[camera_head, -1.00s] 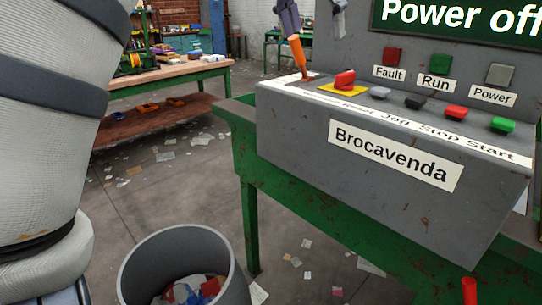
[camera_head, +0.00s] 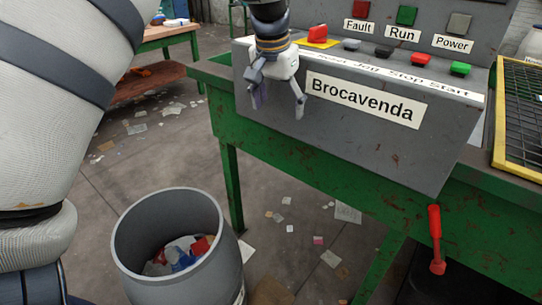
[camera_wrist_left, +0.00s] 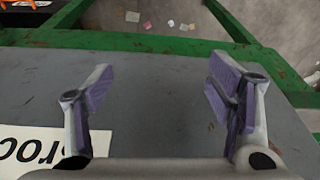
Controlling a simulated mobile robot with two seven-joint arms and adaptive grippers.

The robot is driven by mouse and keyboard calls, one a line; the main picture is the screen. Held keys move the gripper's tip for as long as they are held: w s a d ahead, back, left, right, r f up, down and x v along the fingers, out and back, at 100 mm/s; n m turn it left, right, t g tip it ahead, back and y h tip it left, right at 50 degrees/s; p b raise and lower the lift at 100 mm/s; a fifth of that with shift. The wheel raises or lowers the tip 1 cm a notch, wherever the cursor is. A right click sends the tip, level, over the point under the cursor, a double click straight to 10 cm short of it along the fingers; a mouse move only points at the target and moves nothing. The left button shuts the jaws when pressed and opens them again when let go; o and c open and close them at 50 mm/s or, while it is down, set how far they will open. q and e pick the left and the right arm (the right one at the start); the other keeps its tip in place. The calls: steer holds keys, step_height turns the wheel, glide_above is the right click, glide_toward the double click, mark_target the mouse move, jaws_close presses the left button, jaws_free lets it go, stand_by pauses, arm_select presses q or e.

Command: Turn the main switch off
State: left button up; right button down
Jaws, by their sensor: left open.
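The grey control console (camera_head: 300,155) stands on a green bench and bears the name plate Brocavenda (camera_head: 365,98). No visible label reads main switch. The orange lever at the console's left end is not visible now; my left arm covers that area. My left gripper (camera_head: 277,103) is open and empty, fingers pointing down before the console's upper left front. In the left wrist view its fingers (camera_wrist_left: 160,98) are spread over the grey console face, beside the name plate (camera_wrist_left: 50,150). My right gripper is not in view.
A red button (camera_head: 317,34) on a yellow plate and a row of buttons (camera_head: 420,59) line the console's top. Fault, Run and Power lamps (camera_head: 407,16) are above. A bin (camera_head: 180,205) with scraps stands front left. A yellow-framed grid (camera_head: 510,165) is at right.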

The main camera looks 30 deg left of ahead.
arm_select(q)
steer(key=s+f+g, duration=0.1)
steer(key=s+f, duration=0.3)
steer(key=f, duration=0.8)
steer(key=shift+d, duration=0.4)
steer(key=shift+f, duration=0.1)
steer(key=s+d+f+g, duration=0.2)
steer(key=s+d+f, duration=0.1)
steer(key=s+f, duration=1.3)
steer(key=s+d+f, duration=0.2)
steer(key=s+d, duration=0.1)
steer(key=s, duration=0.8)
steer(key=s+d+f+g, duration=0.1)
steer(key=s+d, duration=0.2)
steer(key=s, duration=0.8)
steer(key=shift+s+d+f+h, duration=0.15)
steer(key=shift+d+f+h, duration=0.1)
steer(key=shift+f+h, duration=0.1)
